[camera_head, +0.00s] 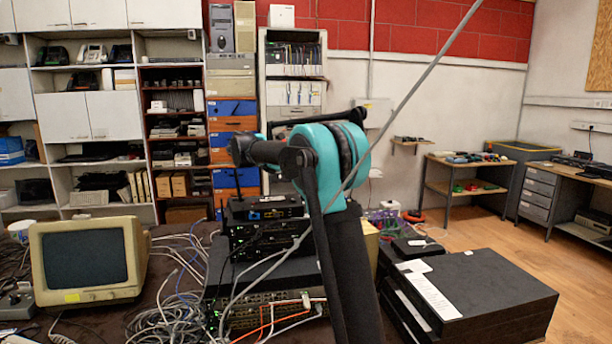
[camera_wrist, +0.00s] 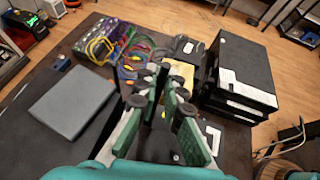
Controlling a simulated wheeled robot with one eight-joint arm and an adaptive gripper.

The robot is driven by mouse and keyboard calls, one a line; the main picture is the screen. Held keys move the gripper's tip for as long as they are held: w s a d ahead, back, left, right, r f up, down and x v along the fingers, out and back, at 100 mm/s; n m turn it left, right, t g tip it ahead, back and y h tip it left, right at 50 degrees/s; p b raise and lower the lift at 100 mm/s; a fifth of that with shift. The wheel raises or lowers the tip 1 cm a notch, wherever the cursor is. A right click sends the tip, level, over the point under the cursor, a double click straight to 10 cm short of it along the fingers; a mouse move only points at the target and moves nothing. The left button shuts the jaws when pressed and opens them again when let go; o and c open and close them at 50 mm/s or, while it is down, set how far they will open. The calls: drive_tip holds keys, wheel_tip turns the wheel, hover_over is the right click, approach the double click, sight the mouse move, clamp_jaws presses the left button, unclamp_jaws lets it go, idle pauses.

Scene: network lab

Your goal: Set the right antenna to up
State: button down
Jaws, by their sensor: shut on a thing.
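A small black router-like box (camera_head: 265,212) with lit indicators sits on top of the equipment stack in the head view.
A stack of network units (camera_head: 280,275) with cables stands below the router. An old monitor (camera_head: 88,258) is at the left. Black boxes (camera_head: 480,290) are stacked at the right. A grey flat box (camera_wrist: 73,102) and coloured cables (camera_wrist: 103,45) lie on the table.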

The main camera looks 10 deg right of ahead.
drive_tip(key=shift+a, duration=0.1)
idle(0.3)
drive_tip(key=c, duration=1.6)
unclamp_jaws()
drive_tip(key=shift+a, duration=0.1)
drive_tip(key=v, duration=1.1)
drive_tip(key=shift+s+a+r, duration=0.1)
drive_tip(key=shift+a+r, duration=0.05)
drive_tip(key=shift+a, duration=0.25)
drive_tip(key=shift+s, duration=0.1)
